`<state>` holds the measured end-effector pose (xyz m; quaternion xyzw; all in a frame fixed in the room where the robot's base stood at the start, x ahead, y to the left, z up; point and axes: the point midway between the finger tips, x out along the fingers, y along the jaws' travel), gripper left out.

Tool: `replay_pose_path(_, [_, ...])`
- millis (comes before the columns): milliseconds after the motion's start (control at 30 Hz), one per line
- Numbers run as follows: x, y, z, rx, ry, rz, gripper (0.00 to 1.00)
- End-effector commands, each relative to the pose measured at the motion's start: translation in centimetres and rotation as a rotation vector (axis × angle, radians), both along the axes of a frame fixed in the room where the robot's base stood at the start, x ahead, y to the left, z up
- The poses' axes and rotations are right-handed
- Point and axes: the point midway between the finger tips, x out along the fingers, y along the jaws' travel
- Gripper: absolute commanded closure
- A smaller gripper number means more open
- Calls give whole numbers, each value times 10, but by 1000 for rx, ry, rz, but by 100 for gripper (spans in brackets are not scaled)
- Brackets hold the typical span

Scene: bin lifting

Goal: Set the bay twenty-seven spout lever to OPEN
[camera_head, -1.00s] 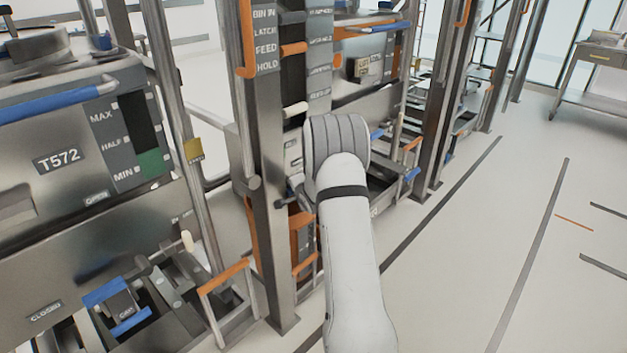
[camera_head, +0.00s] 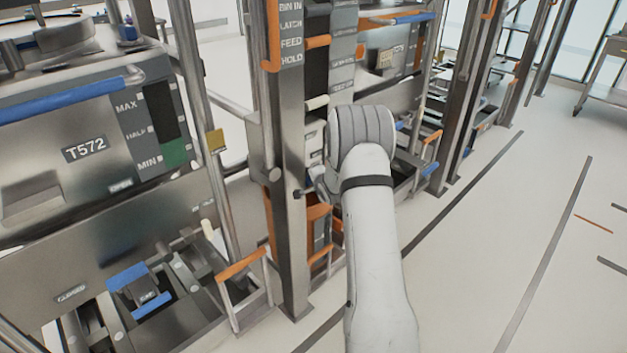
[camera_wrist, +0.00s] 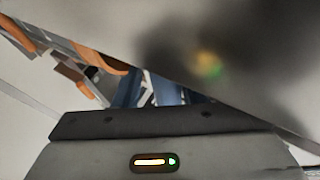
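No number for bay twenty-seven is readable. A cream-knobbed lever (camera_head: 208,228) stands at the lower right of the bin marked T572 (camera_head: 86,148). An OPEN plate (camera_head: 121,185) is above it and a CLOSED plate (camera_head: 72,294) is at lower left. Another cream knob (camera_head: 317,102) is by the post to the right. I cannot tell which lever serves bay twenty-seven. My gripper (camera_head: 320,184) is mostly hidden behind my arm, beside that post. In the wrist view its dark housing (camera_wrist: 160,128) shows, but no clear fingertips and nothing clearly held.
A steel post (camera_head: 291,210) with BIN IN, LATCH, FEED and HOLD labels (camera_head: 291,30) stands just left of my arm. An orange-topped frame (camera_head: 243,265) juts out low. Open floor (camera_head: 480,260) lies to the right. A metal surface close by fills much of the wrist view.

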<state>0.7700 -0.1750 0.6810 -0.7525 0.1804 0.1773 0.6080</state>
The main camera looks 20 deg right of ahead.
Motion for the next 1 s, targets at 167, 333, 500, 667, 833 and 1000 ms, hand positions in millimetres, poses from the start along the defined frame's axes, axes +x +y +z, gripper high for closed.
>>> replay_pose_path(167, [1, 2, 1, -1, -1, 3, 49])
replay_pose_path(333, [1, 3, 1, -1, -3, 5, 49])
replay_pose_path(500, [-6, 3, 7, -1, -2, 5, 49])
replay_pose_path(667, [-29, 4, 21, -1, -3, 4, 49])
replay_pose_path(833, [-53, 5, 33, 0, -2, 3, 49])
replay_pose_path(1000, [-64, 7, 38, -1, -2, 5, 49])
